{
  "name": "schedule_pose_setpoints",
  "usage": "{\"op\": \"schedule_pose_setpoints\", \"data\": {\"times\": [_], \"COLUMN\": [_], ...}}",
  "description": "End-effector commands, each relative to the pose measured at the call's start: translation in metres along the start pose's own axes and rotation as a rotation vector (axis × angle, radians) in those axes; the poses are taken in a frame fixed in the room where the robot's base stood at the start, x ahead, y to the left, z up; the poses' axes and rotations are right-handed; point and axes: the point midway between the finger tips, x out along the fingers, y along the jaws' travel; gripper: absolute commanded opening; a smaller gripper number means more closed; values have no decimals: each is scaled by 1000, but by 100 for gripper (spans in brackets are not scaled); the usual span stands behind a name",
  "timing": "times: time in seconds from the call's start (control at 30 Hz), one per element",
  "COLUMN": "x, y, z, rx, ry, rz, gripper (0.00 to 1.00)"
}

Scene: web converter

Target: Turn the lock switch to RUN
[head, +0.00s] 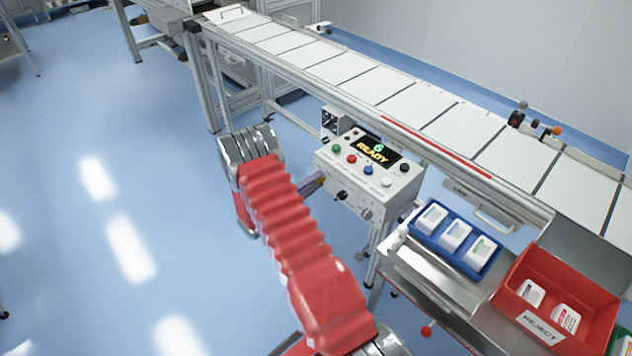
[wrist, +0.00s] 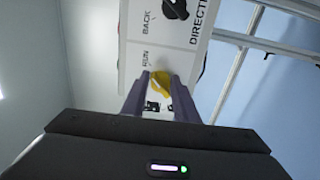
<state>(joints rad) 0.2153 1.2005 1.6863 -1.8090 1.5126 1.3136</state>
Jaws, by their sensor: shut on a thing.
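The lock switch shows in the wrist view as a yellow piece (wrist: 160,84) between my fingertips. The label RUN is printed on the white panel (wrist: 138,48) just above it. My gripper (wrist: 159,80) is shut on the yellow piece, with one purple-grey finger on each side. The fingers hide part of the switch, and I cannot tell its exact angle. In the head view my gripper (head: 323,180) reaches the left side of the control box (head: 395,188); the yellow piece cannot be made out there.
A black direction knob (wrist: 176,8) with the label BACK is on the same panel. The box's screen (head: 376,151) reads READY with a 6, above several coloured buttons. A conveyor (head: 350,69) runs behind. A blue tray (head: 414,208) and red reject bin (head: 511,287) stand right.

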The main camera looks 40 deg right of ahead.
Motion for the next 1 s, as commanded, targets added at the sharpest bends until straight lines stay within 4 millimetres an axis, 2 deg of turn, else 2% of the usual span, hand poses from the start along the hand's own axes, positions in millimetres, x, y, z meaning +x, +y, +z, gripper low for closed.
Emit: {"op": "schedule_pose_setpoints", "data": {"times": [0.5, 0.53, 0.73, 1.0], "x": [1, 1, 2, 0], "y": [-5, -5, -4, -2], "z": [2, 2, 2, 1], "rx": [23, 23, 23, 24], "ry": [-3, -3, -3, -2], "rz": [-10, -10, -7, -5], "gripper": [5, 29, 43, 43]}}
